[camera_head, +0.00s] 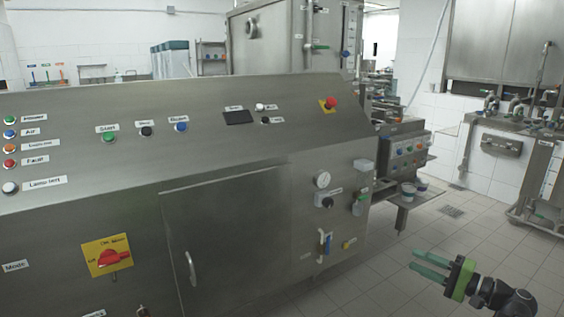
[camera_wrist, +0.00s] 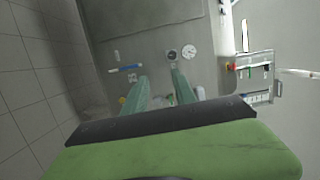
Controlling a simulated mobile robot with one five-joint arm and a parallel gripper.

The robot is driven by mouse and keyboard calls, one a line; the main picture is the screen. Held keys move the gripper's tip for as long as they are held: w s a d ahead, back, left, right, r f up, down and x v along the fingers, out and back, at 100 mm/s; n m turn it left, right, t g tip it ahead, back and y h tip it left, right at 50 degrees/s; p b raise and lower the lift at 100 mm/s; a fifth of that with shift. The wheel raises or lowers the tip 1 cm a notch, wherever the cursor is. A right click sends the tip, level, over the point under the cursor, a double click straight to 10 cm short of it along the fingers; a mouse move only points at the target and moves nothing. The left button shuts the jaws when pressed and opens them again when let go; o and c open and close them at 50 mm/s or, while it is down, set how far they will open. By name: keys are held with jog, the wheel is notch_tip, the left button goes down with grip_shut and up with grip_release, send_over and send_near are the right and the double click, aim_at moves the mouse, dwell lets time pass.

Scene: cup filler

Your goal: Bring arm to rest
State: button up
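My gripper (camera_head: 430,266) shows at the lower right of the head view, held out over the tiled floor. Its two green fingers point left toward the steel machine (camera_head: 235,215), with a clear gap between them and nothing held. In the wrist view the fingers (camera_wrist: 158,90) reach up the middle, apart and empty. Beyond them is the machine's front panel with a round gauge (camera_wrist: 188,51) and a blue-handled valve (camera_wrist: 126,68). The gripper is apart from the machine, touching nothing that I can see.
The machine carries buttons, a red emergency stop (camera_head: 329,103) and a yellow-red main switch (camera_head: 108,255). Another steel unit (camera_head: 512,140) stands at right. Tiled floor (camera_head: 470,225) between is clear.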

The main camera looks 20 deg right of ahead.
jog(key=w+a+f+n+g+y, duration=0.1)
jog(key=w+a+f+n+g, duration=0.3)
jog(key=a, duration=0.7)
jog(key=w+a+f+n+g+y, duration=0.1)
jog(key=w+a+f+g+y, duration=0.3)
jog(key=a, duration=0.8)
jog(key=w+a+f+n+g+h, duration=0.1)
jog(key=w+a+n+g, duration=0.1)
jog(key=w+a, duration=0.65)
jog(key=s+a+f+n+g+h, duration=0.3)
jog(key=s+a+f+h, duration=0.1)
jog(key=a+f, duration=0.4)
jog(key=s+a+f+n+g+h, duration=0.25)
jog(key=a+f+h, duration=0.2)
jog(key=a, duration=0.55)
jog(key=d+f+h+p, duration=0.1)
jog(key=d+h, duration=0.3)
jog(key=d, duration=0.5)
notch_tip(320, 180, up, 29)
jog(key=p, duration=2.9)
jog(key=shift+s+a+f, duration=0.15)
jog(key=shift+s, duration=0.1)
jog(key=shift+s, duration=0.1)
